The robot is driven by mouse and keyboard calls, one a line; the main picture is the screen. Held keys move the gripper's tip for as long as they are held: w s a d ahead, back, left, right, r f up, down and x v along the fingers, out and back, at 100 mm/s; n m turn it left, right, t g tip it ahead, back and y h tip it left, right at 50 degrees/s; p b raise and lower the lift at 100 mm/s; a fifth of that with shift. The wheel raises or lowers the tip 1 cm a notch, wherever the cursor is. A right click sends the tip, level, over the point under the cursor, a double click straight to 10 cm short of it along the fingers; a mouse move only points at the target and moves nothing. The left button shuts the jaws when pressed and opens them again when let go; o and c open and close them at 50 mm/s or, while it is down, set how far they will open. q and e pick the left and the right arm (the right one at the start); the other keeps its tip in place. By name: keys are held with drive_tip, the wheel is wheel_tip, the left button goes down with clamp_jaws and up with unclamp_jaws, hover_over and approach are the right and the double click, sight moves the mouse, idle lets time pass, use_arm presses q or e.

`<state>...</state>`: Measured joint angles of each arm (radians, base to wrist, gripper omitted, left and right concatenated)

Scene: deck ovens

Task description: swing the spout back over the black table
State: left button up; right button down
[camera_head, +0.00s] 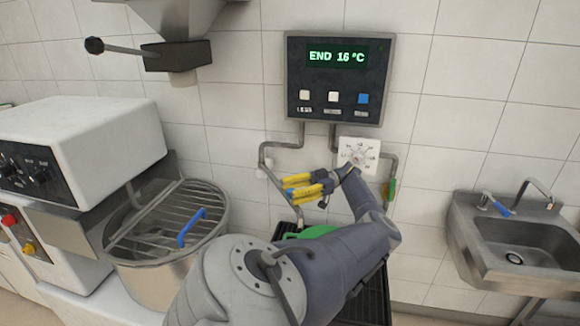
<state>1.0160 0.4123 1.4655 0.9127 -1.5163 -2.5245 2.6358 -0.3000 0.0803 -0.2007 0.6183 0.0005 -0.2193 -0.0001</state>
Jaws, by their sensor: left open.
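The spout (282,191) is a thin grey pipe that comes down from under the wall panel, bends, and slants down toward the left back corner of the black table (372,300). Its lower end is close to that corner; I cannot tell exactly what it hangs over. My left gripper (288,187) has yellow fingers pointing left, right at the spout. My left arm covers much of the table. My right gripper is not in view.
A green round thing (318,231) is partly hidden behind my arm at the table. A mixer bowl (158,272) with a wire guard and blue handle stands left. The wall panel (338,80) reads "END 16 °C". A sink (525,245) is right.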

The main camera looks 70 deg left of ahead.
use_arm(q)
wheel_tip(320, 180, up, 10)
idle(0.6)
